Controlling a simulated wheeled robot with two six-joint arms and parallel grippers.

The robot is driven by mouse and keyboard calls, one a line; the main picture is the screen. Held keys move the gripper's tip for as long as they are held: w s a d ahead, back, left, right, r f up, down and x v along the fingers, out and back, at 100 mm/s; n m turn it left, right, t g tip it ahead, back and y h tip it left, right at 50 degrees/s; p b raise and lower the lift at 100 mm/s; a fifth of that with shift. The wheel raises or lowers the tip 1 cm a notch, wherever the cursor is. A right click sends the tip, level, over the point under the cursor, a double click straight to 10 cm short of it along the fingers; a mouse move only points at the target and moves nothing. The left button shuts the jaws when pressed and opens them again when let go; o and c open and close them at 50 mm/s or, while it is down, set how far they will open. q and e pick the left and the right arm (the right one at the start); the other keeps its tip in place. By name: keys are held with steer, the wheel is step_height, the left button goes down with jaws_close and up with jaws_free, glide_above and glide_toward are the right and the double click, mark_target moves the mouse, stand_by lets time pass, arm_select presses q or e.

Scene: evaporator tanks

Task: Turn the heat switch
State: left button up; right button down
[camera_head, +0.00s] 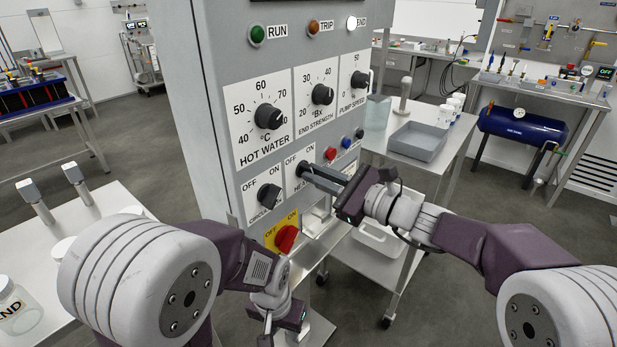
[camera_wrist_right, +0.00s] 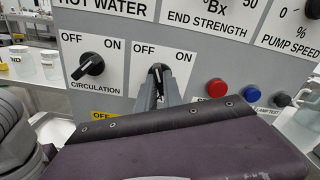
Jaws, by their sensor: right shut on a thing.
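The heat switch is a black rotary knob (camera_head: 302,168) on a white OFF/ON plate on the grey control panel. Its label is partly hidden by my right gripper in the head view. My right gripper (camera_head: 311,174) reaches in from the right, with its fingers shut on this knob. In the right wrist view the knob (camera_wrist_right: 158,72) sits between the two fingertips (camera_wrist_right: 158,85), below OFF and ON; its exact pointing is hard to tell. My left gripper (camera_head: 281,335) hangs low below the panel, away from the switch, with its tips near the picture's lower edge.
The circulation knob (camera_head: 269,195) is left of the heat switch, and a red knob on a yellow plate (camera_head: 286,238) is below. Dials sit above; red (camera_head: 330,153) and blue (camera_head: 346,144) buttons sit to the right. A trolley with a grey tray (camera_head: 417,140) stands behind my right arm.

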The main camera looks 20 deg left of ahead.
arm_select(q)
steer(key=shift+f, duration=0.65)
arm_select(e)
steer(key=shift+n, duration=0.4)
arm_select(q)
step_height(320, 180, down, 3)
steer(key=b, duration=0.3)
arm_select(e)
steer(key=shift+n, duration=1.1)
